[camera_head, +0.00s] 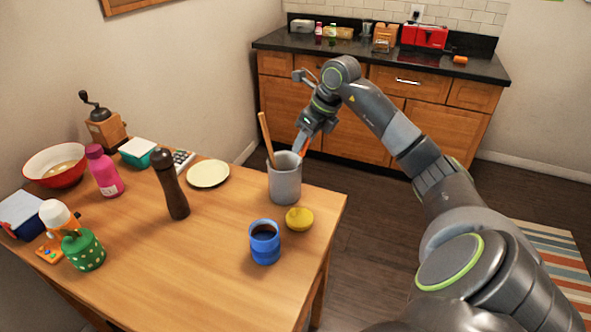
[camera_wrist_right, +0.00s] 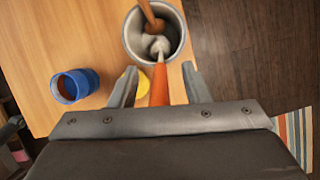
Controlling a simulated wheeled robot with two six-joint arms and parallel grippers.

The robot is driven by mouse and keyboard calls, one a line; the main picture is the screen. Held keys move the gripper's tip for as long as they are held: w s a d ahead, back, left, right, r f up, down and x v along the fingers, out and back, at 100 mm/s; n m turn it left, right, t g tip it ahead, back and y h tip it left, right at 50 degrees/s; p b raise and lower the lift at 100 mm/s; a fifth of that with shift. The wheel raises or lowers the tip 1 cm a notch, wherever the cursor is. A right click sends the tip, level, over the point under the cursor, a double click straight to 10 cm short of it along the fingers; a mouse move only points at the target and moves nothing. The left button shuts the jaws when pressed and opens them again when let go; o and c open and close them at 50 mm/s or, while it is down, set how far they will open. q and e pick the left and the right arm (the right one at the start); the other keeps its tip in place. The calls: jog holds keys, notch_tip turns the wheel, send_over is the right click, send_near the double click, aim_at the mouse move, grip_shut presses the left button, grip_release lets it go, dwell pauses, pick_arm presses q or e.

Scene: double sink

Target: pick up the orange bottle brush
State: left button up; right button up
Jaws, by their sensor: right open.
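The orange bottle brush (camera_wrist_right: 159,85) stands in a grey metal cup (camera_wrist_right: 129,38), its pale head inside the cup and its orange handle leaning out. In the head view, a small part of the orange handle (camera_head: 305,144) shows beside my right gripper (camera_head: 301,142), above the grey cup (camera_head: 285,184) near the table's right edge. In the right wrist view, the right gripper (camera_wrist_right: 159,70) is open, with one finger on each side of the handle and gaps between. My left gripper is not in view.
A wooden-handled utensil (camera_head: 266,138) leans in the same cup. A blue mug (camera_head: 265,243) and a yellow round item (camera_head: 299,219) stand in front of it. A dark pepper mill (camera_head: 170,185) and cream plate (camera_head: 208,174) are to the left. The table's front middle is clear.

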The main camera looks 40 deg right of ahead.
grip_shut()
jog(key=shift+r, duration=0.15)
